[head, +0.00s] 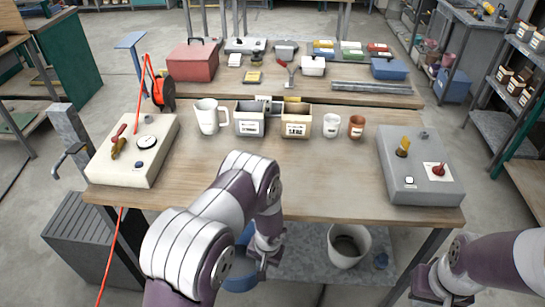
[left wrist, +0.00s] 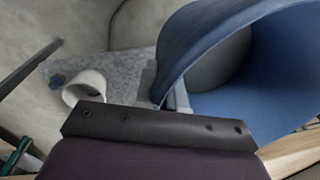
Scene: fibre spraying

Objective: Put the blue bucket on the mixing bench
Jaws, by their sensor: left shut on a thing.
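The blue bucket (head: 238,272) is low in front of the wooden-topped bench (head: 300,180), mostly hidden behind my left arm in the head view. It fills the right of the left wrist view (left wrist: 215,50), tilted in that picture, with its open mouth showing. My left gripper (head: 264,256) is shut on the bucket at its rim, below the level of the bench top; its fingertips are hard to make out. My right gripper (head: 440,287) is low at the right, away from the bucket, and its opening is unclear.
A white bucket (head: 348,246) stands on a low grey slab (head: 305,255) under the bench. The bench top holds a cream control box (head: 133,150), a grey control box (head: 420,165), a white jug (head: 209,117), bins and cups. Its front middle is clear.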

